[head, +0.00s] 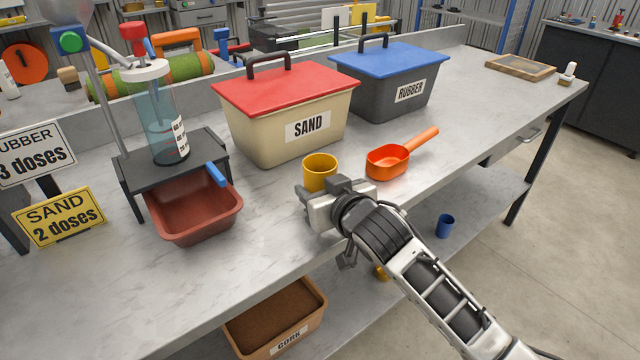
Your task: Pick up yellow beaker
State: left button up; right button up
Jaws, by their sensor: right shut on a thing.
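The yellow beaker (320,172) stands upright on the grey bench, in front of the box labelled SAND. My right gripper (312,192) is at the beaker's near side, shut on it. The gripper body hides the lower front of the beaker and most of the fingers. I cannot tell whether the beaker touches the bench. My left gripper is not in view.
An orange scoop (388,161) lies just right of the beaker. The red-lidded SAND box (250,131) and blue-lidded RUBBER box (375,95) stand behind. A red-brown tray (187,238) is at the left.

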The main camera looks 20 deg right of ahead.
aim_at(320, 172)
jog(key=shift+r, duration=0.1)
jog(key=shift+r, duration=0.55)
notch_tip(320, 172, up, 2)
jog(key=shift+r+p, duration=0.25)
jog(key=shift+p, duration=0.2)
pick_arm(q)
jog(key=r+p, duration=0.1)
jog(key=p, duration=0.2)
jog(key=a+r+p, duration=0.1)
jog(key=p, duration=0.1)
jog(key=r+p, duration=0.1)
jog(key=p, duration=0.2)
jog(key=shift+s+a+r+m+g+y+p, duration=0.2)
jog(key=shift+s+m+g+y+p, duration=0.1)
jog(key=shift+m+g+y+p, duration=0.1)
pick_arm(e)
jog(key=s+d+r, duration=0.1)
jog(key=s+r, duration=0.8)
jog(key=s, duration=0.5)
jog(key=shift+d+r, duration=0.15)
jog(key=shift+d, duration=0.25)
